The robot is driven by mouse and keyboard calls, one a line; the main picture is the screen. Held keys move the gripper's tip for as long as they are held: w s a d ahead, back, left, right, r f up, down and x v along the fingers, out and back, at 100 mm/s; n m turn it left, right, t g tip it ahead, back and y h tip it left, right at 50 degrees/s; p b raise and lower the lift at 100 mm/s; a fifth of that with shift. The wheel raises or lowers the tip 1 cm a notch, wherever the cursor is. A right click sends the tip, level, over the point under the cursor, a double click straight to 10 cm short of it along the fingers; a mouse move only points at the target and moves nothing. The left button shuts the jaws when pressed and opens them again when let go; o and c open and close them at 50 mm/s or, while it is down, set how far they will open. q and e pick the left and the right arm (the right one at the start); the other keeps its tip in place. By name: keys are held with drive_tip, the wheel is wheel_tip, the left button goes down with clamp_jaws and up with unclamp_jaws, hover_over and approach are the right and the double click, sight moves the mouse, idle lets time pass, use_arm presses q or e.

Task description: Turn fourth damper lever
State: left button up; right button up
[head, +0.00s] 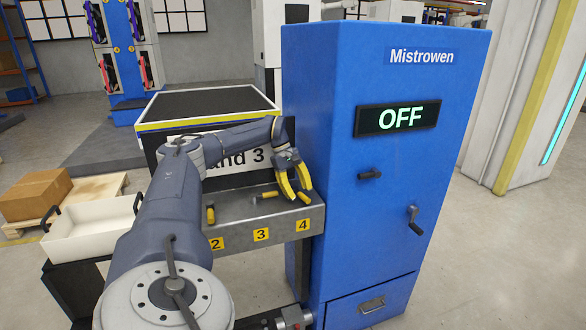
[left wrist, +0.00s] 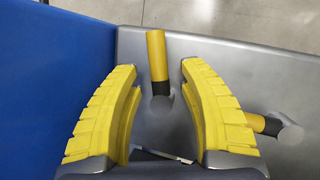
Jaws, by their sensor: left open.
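The fourth damper lever (left wrist: 157,56) has a yellow handle on a black stem. In the left wrist view its handle points up the picture, away from its round hub. My left gripper (head: 296,188) is open above the grey lever box (head: 237,230), over the place marked 4. In the left wrist view the lever lies in the gap between the tips of my left gripper (left wrist: 158,70), with space on both sides. I cannot tell how far the fingers reach down around it. In the head view the fingers largely hide this lever. My right gripper is not in view.
The third lever (head: 268,194) lies just left of my gripper. The second lever (head: 211,214) is farther left, close to my arm. The blue cabinet (head: 345,230), with a display reading OFF (head: 402,118), stands directly right. A white bin (head: 95,238) is at the left.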

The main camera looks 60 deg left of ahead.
use_arm(q)
drive_tip(key=v, duration=1.1)
drive_tip(key=shift+c, duration=0.2)
